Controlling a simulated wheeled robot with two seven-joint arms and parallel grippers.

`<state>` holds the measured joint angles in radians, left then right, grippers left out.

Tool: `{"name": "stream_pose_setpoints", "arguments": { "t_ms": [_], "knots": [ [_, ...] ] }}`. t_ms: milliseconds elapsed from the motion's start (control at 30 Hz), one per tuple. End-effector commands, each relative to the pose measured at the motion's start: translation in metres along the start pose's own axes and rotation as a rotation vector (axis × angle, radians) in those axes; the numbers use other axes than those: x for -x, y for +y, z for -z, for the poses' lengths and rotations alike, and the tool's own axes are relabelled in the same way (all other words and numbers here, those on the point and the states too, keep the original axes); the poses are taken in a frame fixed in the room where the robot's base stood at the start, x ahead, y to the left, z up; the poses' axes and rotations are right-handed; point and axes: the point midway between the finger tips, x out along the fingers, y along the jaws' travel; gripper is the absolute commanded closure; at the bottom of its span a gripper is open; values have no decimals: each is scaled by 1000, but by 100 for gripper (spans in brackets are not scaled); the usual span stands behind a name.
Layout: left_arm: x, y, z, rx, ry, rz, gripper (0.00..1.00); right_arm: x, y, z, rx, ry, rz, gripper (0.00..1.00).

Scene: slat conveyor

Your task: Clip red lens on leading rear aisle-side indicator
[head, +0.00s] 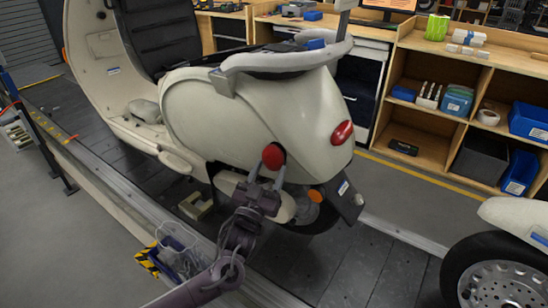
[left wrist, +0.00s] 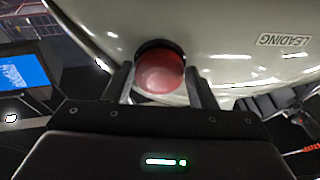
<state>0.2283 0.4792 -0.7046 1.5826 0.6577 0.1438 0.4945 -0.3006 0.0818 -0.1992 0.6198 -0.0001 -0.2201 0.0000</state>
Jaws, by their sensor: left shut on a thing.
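My left gripper (head: 267,168) is shut on a round red lens (head: 273,156) at the aisle-side rear flank of the cream scooter (head: 240,110). In the left wrist view the lens (left wrist: 158,72) sits between the two fingers, facing the camera. A dark round rim (left wrist: 158,44) shows behind its upper edge, against the cream body. I cannot tell whether the lens is seated in it or just in front. The word "LEADING" (left wrist: 284,40) shows upside down on the body beside it. My right gripper is out of view.
The scooter stands on a dark slat conveyor (head: 340,265). Its red tail lamp (head: 342,132) and an orange lamp (head: 315,196) are to the right of the gripper. A second scooter (head: 515,215) is at far right. Wooden shelves (head: 430,130) with bins stand behind.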

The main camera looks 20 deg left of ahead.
Motion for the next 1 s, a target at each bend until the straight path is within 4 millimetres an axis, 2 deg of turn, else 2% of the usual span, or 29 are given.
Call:
{"name": "stream_pose_setpoints", "arguments": {
  "t_ms": [67,100,267,567,667,1000],
  "knots": [
    [-2,-1,-1,0,2,2,71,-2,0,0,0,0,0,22],
    [-2,-1,0,0,1,1,44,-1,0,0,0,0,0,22],
    [-2,0,0,0,1,1,24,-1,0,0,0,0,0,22],
    [1,0,-1,0,-1,0,24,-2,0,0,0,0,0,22],
    [11,0,-3,2,-3,0,24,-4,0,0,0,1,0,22],
    [66,0,-3,0,-2,0,24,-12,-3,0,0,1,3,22]
  ]
}}
